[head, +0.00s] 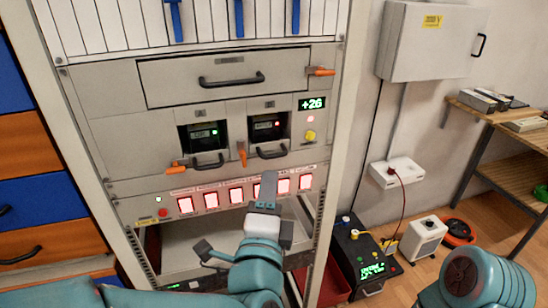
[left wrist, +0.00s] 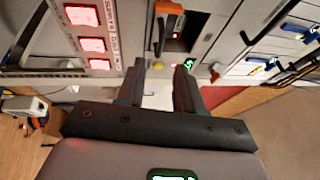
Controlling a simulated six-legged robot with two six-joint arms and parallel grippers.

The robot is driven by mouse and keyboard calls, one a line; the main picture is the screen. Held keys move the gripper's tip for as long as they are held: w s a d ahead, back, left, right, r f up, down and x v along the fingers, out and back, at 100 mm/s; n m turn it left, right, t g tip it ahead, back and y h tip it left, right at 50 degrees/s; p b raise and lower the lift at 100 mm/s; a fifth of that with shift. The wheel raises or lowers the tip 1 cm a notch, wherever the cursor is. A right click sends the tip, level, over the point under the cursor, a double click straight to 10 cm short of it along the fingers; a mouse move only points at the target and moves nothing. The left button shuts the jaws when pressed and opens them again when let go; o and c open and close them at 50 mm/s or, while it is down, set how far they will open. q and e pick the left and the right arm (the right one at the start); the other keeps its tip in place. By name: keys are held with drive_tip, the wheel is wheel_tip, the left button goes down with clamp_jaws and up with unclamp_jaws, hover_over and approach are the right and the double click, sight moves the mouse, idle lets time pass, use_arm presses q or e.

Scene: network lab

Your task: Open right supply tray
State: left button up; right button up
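The right supply tray (head: 270,107) is a grey panel in the rack with a dark window, a red light and a black handle (head: 272,154). It looks shut, flush with the left supply tray (head: 204,116). An orange latch (head: 242,153) stands upright between the two trays. My left gripper (head: 268,188) is below the right tray, in front of the red-lit button row. In the left wrist view its fingers (left wrist: 159,78) are apart with nothing between them. The black handle (left wrist: 160,38) and the orange latch (left wrist: 170,12) lie ahead of them. My right gripper is out of view.
A wide drawer (head: 225,72) with its own orange latch (head: 320,71) is above the trays. Red-lit buttons (head: 236,196) run below. An open bay is under them. A wall box (head: 430,40), a black unit (head: 362,255) and a bench (head: 500,115) are at right.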

use_arm(q)
drive_tip(key=w, duration=0.5)
drive_tip(key=w+d+r+p, duration=0.1)
drive_tip(key=w, duration=0.2)
drive_tip(key=shift+r, duration=0.1)
clamp_jaws()
drive_tip(key=shift+s, duration=0.1)
idle(1.0)
